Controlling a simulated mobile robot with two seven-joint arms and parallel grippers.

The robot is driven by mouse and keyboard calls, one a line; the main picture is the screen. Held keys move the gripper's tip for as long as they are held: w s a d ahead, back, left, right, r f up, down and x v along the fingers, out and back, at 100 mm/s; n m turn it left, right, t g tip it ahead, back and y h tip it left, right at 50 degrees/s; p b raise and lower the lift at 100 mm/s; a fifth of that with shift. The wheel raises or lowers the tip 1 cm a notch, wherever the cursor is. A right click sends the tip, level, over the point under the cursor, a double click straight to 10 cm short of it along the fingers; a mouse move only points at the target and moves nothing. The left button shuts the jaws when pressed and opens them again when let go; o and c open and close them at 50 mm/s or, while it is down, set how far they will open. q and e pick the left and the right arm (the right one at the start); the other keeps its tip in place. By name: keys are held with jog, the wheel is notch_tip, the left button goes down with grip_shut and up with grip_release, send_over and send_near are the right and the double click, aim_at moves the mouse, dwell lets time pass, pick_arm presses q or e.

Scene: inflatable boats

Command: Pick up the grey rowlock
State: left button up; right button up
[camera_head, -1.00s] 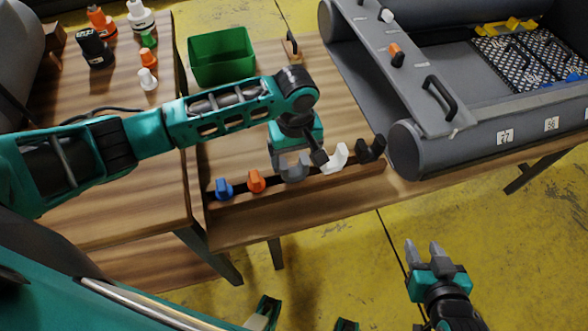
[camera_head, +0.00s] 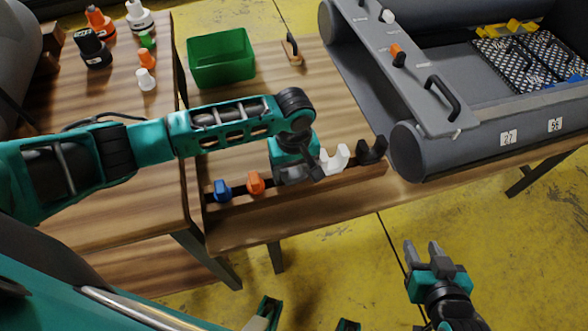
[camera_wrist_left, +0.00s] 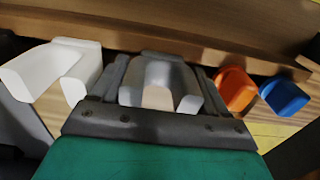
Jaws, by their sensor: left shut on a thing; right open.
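The grey rowlock (camera_wrist_left: 160,82) shows in the left wrist view between the two fingers of my left gripper (camera_wrist_left: 160,92). My left gripper (camera_head: 293,176) is shut on it at the wooden rack (camera_head: 300,192); in the head view the gripper hides most of the rowlock. I cannot tell whether the rowlock still touches the rack. My right gripper (camera_head: 423,251) is open and empty, over the floor at the lower right.
A white rowlock (camera_head: 334,158) and a black one (camera_head: 371,150) stand right of the gripper; orange (camera_head: 256,183) and blue pieces (camera_head: 223,189) stand left. A green bin (camera_head: 221,58) is behind. A grey inflatable boat (camera_head: 430,150) lies to the right.

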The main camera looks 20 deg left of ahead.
aim_at(294, 174)
pick_arm(q)
jog(key=shift+r, duration=0.15)
jog(key=shift+c, duration=0.3)
notch_tip(294, 174, up, 21)
jog(key=p, duration=0.7)
